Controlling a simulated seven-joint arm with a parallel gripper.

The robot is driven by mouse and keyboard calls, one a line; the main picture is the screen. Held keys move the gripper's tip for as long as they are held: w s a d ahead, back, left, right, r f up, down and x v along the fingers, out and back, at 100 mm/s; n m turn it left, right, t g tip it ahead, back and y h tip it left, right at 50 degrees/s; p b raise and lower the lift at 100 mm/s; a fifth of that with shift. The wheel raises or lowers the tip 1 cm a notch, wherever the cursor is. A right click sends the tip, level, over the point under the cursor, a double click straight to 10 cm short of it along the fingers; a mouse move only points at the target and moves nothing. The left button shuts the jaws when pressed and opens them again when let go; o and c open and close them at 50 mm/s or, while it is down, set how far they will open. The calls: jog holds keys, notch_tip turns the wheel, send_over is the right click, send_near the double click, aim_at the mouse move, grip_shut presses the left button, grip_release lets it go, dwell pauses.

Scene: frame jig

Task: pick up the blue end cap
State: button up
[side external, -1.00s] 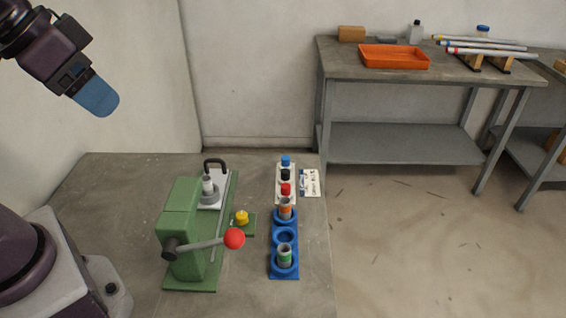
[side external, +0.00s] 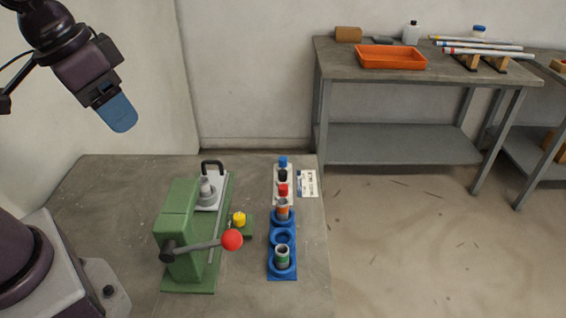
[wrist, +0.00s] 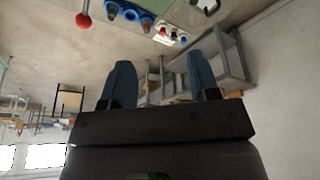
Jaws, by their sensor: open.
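The blue end cap (side external: 283,161) is at the far end of a white strip (side external: 276,187) on the near bench, in line with a black cap (side external: 283,174) and a red cap (side external: 283,189). My gripper (side external: 118,114), with blue fingers, is high above the bench at the upper left, far from the cap. In the wrist view my gripper (wrist: 160,68) has its two fingers wide apart with nothing between them.
A green press (side external: 178,235) with a red-knobbed lever (side external: 231,239) stands left of the caps. A blue holder (side external: 283,238) with upright tubes is in front of them. A yellow part (side external: 239,219) sits between. A label card (side external: 308,183) lies right of the strip.

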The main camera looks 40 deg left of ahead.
jog(key=w+f+n+g+y, duration=0.1)
jog(key=w+f, duration=0.3)
jog(key=w, duration=0.3)
jog(key=w+f+n+g, duration=0.1)
jog(key=w+f+g, duration=0.1)
jog(key=w+f, duration=0.35)
jog(key=n+t+y, duration=0.3)
jog(key=n, duration=0.4)
send_near(283, 158)
jog(key=x, duration=0.9)
jog(key=shift+f, duration=0.1)
jog(key=shift+c, duration=0.4)
jog(key=c, duration=0.9)
